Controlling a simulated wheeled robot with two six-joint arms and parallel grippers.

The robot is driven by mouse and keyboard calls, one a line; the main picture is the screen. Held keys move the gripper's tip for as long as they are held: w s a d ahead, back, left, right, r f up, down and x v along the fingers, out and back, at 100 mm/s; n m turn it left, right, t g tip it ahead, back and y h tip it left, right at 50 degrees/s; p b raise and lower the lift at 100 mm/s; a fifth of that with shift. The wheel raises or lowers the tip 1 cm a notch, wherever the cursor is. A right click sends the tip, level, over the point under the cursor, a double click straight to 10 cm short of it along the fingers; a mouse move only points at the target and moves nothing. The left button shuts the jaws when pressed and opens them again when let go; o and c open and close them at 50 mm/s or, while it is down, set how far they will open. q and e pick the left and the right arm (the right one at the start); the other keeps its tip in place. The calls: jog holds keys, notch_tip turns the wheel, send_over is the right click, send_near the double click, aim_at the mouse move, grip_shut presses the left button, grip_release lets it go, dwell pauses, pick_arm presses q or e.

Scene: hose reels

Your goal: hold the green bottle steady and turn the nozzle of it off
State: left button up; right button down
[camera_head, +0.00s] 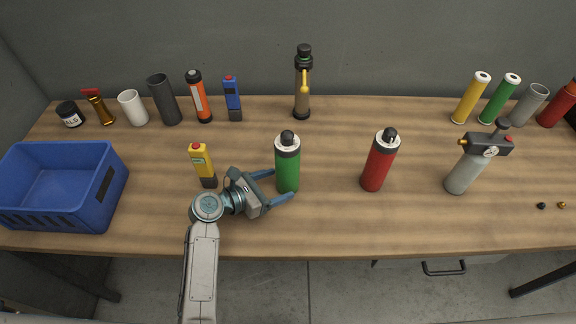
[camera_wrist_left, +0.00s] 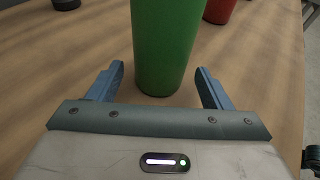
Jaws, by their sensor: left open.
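The green bottle (camera_head: 288,168) stands upright on the table, with a white collar and a dark nozzle (camera_head: 287,138) on top. My left gripper (camera_head: 283,186) is open, with its fingers reaching to either side of the bottle's lower part. In the left wrist view the green bottle (camera_wrist_left: 163,45) stands between and just beyond the two open fingers (camera_wrist_left: 160,88), with gaps on both sides. Its top is out of that view. My right gripper is not in view.
A red bottle (camera_head: 379,165) stands to the right, and a grey gauged canister (camera_head: 466,172) farther right. A yellow device (camera_head: 203,163) stands close to my left wrist. A blue crate (camera_head: 113,190) is at the left. Several bottles and tubes line the back.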

pick_arm(q)
jog(key=x, duration=0.2)
jog(key=shift+w+d+r, duration=0.1)
jog(key=shift+w+d, duration=0.05)
jog(key=shift+d, duration=0.1)
jog(key=shift+w+d, duration=0.15)
jog(key=shift+d, duration=0.05)
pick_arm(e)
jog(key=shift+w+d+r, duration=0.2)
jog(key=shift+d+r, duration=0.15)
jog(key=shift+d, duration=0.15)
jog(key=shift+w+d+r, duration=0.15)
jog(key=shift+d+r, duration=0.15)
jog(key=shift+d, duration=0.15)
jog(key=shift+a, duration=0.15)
